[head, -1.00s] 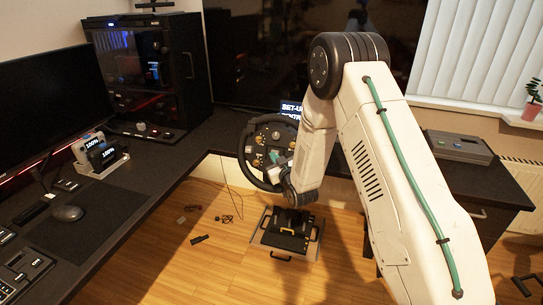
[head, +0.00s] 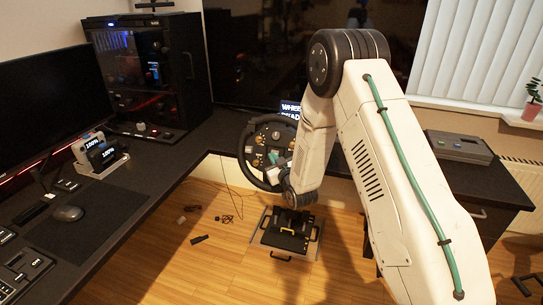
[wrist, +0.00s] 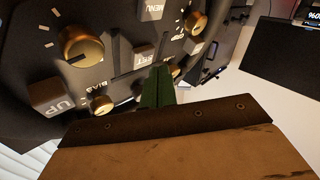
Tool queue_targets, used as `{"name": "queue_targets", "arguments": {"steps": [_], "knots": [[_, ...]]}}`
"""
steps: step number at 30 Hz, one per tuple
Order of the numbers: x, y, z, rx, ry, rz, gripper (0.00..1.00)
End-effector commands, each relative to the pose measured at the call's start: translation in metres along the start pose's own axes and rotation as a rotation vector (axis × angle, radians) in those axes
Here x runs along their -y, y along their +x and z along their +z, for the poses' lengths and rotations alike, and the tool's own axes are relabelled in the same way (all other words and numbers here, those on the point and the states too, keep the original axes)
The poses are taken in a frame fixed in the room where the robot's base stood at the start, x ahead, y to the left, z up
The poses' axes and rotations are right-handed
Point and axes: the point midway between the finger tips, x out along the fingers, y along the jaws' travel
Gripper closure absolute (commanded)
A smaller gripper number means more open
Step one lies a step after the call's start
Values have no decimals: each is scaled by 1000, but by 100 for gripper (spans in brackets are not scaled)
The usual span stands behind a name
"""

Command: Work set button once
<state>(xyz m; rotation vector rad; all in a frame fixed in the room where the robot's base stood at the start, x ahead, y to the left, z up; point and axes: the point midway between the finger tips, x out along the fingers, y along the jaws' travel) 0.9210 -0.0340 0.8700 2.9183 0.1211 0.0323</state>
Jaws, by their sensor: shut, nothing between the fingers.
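The racing wheel (head: 258,150) stands at the desk, its face partly covered by my arm in the head view. In the wrist view its dark panel (wrist: 112,62) fills the upper left, with brass knobs and grey labelled buttons. A grey button (wrist: 143,56), whose partly readable letters look like SET, lies just by the tips of my gripper (wrist: 160,70). My gripper is shut, its green fingers together and empty, pointing at the panel. I cannot tell whether the tips touch the button.
A brass knob (wrist: 82,46) and an UP button (wrist: 47,96) are left of the fingers. A MENU button (wrist: 150,9) is beyond them. A lit display (head: 290,110) is behind the wheel, partly hidden by my arm. Pedals (head: 288,236) stand on the floor below.

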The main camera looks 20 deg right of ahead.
Motion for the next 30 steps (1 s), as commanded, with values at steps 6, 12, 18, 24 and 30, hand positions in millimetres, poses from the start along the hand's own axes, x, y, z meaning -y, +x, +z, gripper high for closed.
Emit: {"name": "queue_targets", "arguments": {"steps": [6, 12, 18, 24, 30], "knots": [[2, -2, -1, 0, 0, -1, 100], [11, -15, -11, 0, 0, -1, 100], [21, -28, -21, 0, 1, -1, 100], [26, -35, -26, 0, 1, 0, 100], [26, -35, -25, 0, 0, 0, 100]]}}
